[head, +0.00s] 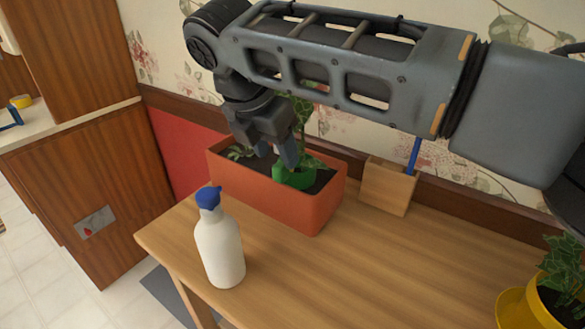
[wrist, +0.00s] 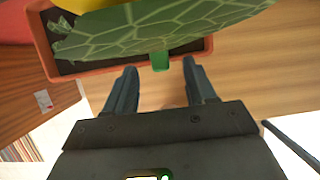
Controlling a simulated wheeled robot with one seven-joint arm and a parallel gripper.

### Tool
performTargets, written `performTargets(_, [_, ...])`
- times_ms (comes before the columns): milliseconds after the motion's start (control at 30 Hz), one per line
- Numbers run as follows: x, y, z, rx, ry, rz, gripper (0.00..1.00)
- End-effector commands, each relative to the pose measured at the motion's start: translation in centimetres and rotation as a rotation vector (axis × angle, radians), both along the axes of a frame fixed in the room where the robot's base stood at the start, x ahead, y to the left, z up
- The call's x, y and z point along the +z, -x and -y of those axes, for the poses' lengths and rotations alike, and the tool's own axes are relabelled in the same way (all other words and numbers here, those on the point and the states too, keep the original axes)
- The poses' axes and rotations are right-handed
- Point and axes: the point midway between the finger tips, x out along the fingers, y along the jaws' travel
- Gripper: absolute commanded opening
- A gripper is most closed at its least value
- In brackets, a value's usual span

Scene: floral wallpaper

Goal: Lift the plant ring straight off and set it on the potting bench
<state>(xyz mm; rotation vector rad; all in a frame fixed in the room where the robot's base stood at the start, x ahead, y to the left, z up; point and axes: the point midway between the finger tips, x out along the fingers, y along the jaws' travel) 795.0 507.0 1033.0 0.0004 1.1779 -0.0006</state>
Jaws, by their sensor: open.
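The green plant ring (head: 293,180) sits around the base of a leafy plant (head: 304,118) in the soil of the orange planter box (head: 268,204) on the wooden potting bench (head: 330,275). My gripper (head: 274,160) points down over the planter, its fingers apart just above and beside the ring. In the wrist view a small green piece (wrist: 160,60), likely part of the ring, shows between and just beyond the open fingertips (wrist: 160,72). A large leaf (wrist: 165,28) hides the rest there. Whether the fingers touch the ring I cannot tell.
A white bottle with a blue cap (head: 219,245) stands in front of the planter. A wooden block holding a blue stick (head: 387,188) stands behind right. A yellow pot with a plant (head: 540,305) is at the right edge. The bench's middle right is clear.

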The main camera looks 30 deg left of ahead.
Motion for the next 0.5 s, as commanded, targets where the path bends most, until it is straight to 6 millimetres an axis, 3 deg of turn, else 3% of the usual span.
performTargets(200, [-2.4, -1.0, 0.0, 0.001, 0.001, 0.000, 0.55])
performTargets(500, [-2.7, -1.1, 0.0, 0.002, 0.001, 0.000, 0.53])
